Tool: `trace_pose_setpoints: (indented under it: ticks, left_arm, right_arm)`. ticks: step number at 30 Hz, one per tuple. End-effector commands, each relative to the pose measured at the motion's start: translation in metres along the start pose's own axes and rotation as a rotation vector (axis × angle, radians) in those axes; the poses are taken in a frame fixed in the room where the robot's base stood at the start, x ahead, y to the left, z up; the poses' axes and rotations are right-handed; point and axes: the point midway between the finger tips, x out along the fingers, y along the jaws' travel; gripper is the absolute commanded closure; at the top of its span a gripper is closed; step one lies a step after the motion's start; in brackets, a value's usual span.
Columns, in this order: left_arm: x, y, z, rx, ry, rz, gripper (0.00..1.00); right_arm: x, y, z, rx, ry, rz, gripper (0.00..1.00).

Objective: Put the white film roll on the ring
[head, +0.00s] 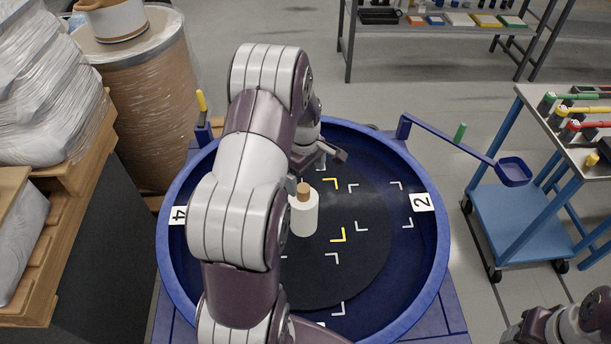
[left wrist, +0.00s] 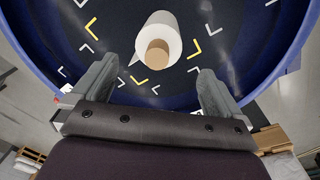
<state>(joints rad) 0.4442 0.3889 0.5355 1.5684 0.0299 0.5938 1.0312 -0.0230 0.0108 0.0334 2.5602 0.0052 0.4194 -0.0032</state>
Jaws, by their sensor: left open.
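The white film roll (head: 303,217) stands upright on the black round mat (head: 370,240), its brown core sticking out on top. It shows in the left wrist view too (left wrist: 163,32), ahead of and between my fingers. My left gripper (head: 328,157) is open and empty above and behind the roll in the head view, with one finger plain to see. Both fingers show apart in the left wrist view (left wrist: 157,72), not touching the roll. The big blue ring (head: 440,255) surrounds the mat. My left arm hides the ring's left middle part. My right gripper is not in view.
Yellow and white corner marks (head: 341,236) lie on the mat beside the roll. A blue arm with a small tray (head: 514,171) sticks out at the right. A blue cart (head: 530,215) stands right, a wrapped drum (head: 160,95) and pallet sacks left.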

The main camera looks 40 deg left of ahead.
Motion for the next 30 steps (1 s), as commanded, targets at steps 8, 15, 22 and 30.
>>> trace_pose_setpoints:
  ticks: [8,15,22,30]
  left_arm:
    - [-0.061,-0.029,0.101,0.68,0.014,0.028,0.0]
    - [-0.089,-0.11,0.183,1.459,0.041,0.058,0.0]
    - [-0.089,-0.119,0.188,1.526,0.042,0.058,0.0]
    - [-0.044,-0.121,0.188,1.523,0.04,0.057,0.0]
  right_arm:
    - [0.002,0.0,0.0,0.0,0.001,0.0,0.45]
    - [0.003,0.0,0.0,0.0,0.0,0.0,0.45]
    - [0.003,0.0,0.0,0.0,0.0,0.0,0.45]
    - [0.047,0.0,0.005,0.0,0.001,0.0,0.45]
